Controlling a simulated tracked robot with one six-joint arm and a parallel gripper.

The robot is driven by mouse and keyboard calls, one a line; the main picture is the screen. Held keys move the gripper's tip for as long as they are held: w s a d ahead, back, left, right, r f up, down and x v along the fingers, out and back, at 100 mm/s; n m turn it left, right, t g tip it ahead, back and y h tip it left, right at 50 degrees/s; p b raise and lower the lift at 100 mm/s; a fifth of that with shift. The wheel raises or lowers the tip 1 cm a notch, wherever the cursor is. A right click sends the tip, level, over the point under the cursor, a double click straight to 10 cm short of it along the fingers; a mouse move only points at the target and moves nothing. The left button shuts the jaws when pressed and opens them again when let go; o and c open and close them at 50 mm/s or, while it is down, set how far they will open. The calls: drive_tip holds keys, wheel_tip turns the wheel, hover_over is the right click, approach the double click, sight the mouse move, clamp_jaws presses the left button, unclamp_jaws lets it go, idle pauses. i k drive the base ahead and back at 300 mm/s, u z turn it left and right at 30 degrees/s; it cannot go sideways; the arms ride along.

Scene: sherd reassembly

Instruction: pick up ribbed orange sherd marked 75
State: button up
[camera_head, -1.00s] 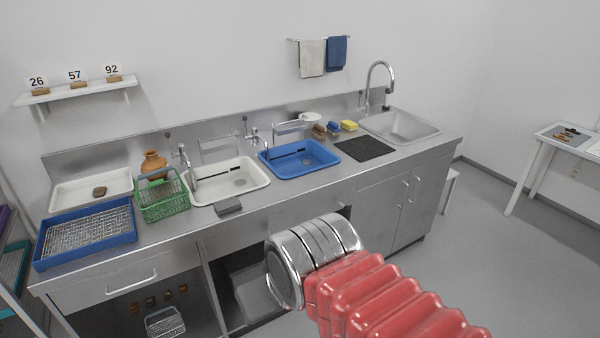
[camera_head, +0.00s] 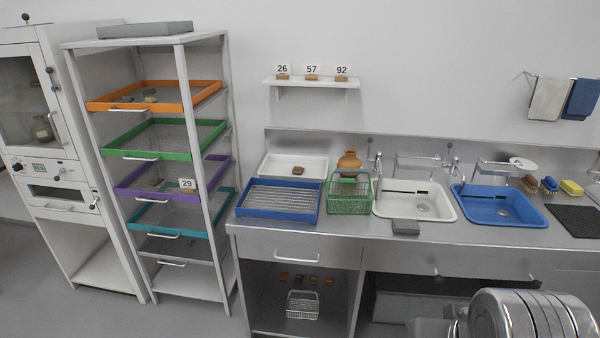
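I cannot see a sherd with a readable 75 mark. A dark brownish sherd (camera_head: 298,170) lies in the white tray (camera_head: 272,157) at the back left of the counter. Several small orange-brown pieces (camera_head: 298,279) show in the open cabinet bay under the counter, too small to tell ribs or marks. Several greyish sherds (camera_head: 150,92) lie in the orange tray (camera_head: 206,88) of the rack. My arm's silver link shows at the bottom right; my gripper is out of the picture.
A wall shelf (camera_head: 310,83) holds pieces under cards 26, 57 and 92. A card 29 (camera_head: 187,184) stands in the rack. A blue tray (camera_head: 240,212), a green basket (camera_head: 349,204), a terracotta pot (camera_head: 349,163), a white basin (camera_head: 440,208) and a blue basin (camera_head: 530,218) occupy the counter.

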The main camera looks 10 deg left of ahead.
sight(298, 170)
drive_tip(key=u, duration=0.25)
drive_tip(key=k, duration=0.6)
drive_tip(key=u, duration=0.5)
drive_tip(key=k, duration=0.7)
drive_tip(key=u, duration=0.8)
drive_tip(key=i, duration=1)
drive_tip(key=u, duration=0.6)
drive_tip(key=i, duration=1.65)
drive_tip(key=z, duration=0.55)
drive_tip(key=i, duration=0.7)
drive_tip(key=z, duration=0.45)
